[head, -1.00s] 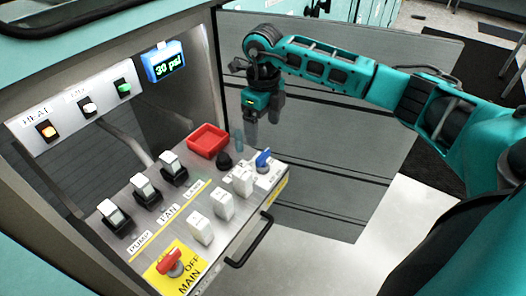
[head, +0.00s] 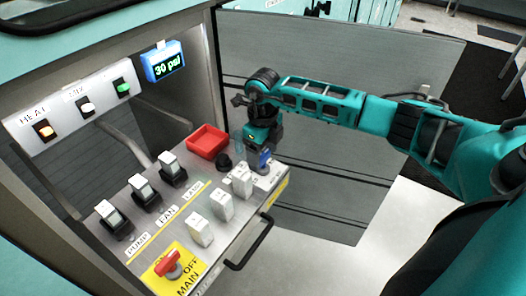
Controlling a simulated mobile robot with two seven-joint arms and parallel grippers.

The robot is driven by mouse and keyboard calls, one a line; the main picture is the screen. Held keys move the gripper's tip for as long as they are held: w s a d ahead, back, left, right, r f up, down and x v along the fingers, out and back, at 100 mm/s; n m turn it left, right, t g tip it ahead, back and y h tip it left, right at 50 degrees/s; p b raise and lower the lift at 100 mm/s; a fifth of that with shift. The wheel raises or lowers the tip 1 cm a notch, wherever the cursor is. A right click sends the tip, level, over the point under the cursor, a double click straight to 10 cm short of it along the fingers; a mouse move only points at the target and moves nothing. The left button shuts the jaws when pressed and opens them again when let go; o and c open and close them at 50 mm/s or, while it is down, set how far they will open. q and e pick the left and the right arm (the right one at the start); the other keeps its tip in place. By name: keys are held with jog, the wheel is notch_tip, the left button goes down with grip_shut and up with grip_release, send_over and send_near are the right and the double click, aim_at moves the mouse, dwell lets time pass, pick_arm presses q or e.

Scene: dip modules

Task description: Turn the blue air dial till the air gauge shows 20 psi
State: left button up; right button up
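The blue air dial (head: 265,160) is at the far right end of the control panel, partly hidden by my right gripper. The air gauge (head: 164,62) is a blue box with a dark screen that reads 30 psi. My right gripper (head: 261,163) points down at the dial, with its fingertips at or very close to it. I cannot tell whether the fingers are closed on it. My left gripper is not in view.
A red tray (head: 208,141) and a black knob (head: 224,162) are left of the dial. White switches (head: 221,205), black-based rockers (head: 143,190) and a red main switch (head: 169,265) share the panel. A black handle (head: 252,243) juts from its front edge.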

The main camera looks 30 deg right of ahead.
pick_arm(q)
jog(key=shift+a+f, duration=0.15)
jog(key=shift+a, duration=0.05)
pick_arm(e)
jog(key=c, duration=0.8)
